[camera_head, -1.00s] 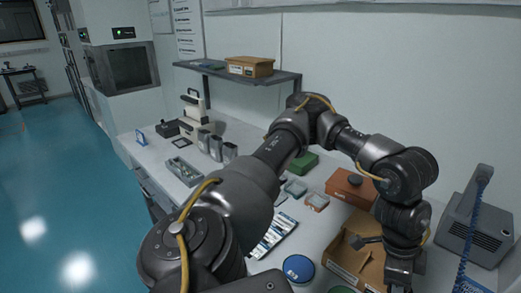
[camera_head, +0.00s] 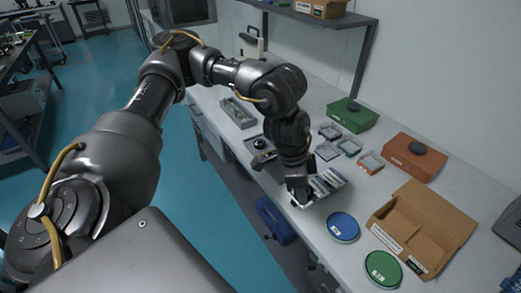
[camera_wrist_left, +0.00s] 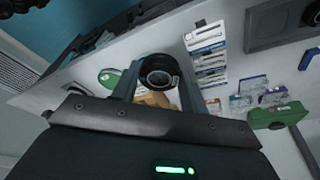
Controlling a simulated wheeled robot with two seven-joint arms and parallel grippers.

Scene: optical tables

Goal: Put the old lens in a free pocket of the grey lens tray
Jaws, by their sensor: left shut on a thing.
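My left gripper (camera_head: 298,197) points down over the bench near its front edge, beside a pack of blue-and-white packets. In the left wrist view its fingers (camera_wrist_left: 158,88) are shut on a dark round lens (camera_wrist_left: 160,74), held by its rim with its glass face toward the camera. In the head view the lens is hidden or too small to make out. A grey tray with compartments (camera_head: 238,113) lies farther back on the bench. Another grey tray (camera_head: 252,143) is partly hidden by my left arm, with a dark round thing in it. My right gripper is not in view.
The packets (camera_head: 328,181) lie close to the gripper. A blue lid (camera_head: 343,227), a green lid (camera_head: 383,268) and an open cardboard box (camera_head: 420,225) are to the right. Small cases (camera_head: 349,146), a green box (camera_head: 350,115) and an orange box (camera_head: 414,157) stand behind.

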